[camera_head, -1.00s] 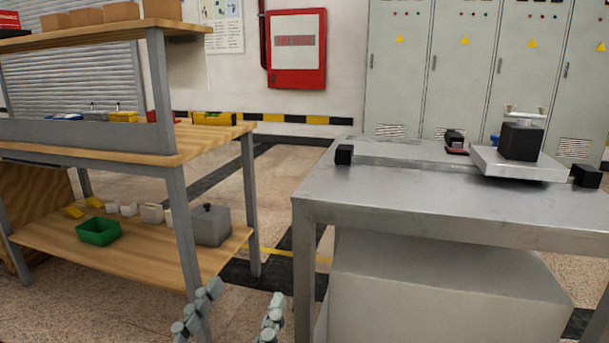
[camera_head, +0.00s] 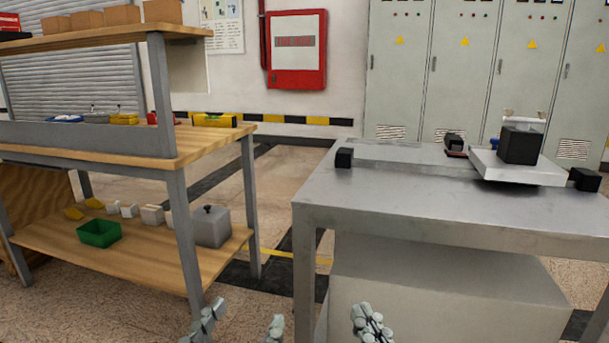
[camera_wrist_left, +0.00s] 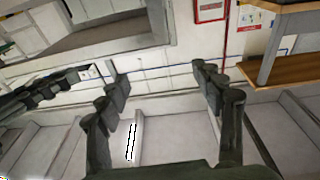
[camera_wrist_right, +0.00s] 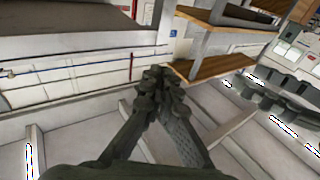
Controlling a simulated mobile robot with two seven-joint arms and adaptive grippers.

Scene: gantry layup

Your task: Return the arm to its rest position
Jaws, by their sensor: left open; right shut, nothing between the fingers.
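My left gripper (camera_head: 240,318) is at the bottom edge of the head view, its two fingers apart and nothing between them. In the left wrist view my left gripper (camera_wrist_left: 157,78) is open and empty. My right gripper (camera_head: 368,322) is at the bottom edge of the head view, to the right of the left one, with its fingers together. In the right wrist view my right gripper (camera_wrist_right: 160,78) is shut with nothing held. Both arms are mostly out of the head view, below its lower edge.
A metal table (camera_head: 400,210) stands at right, bearing a light plate (camera_head: 545,170) with a black block (camera_head: 520,146). A wooden shelf bench (camera_head: 200,146) stands at left, with a green bin (camera_head: 98,234) on its lower shelf. Open floor lies between them.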

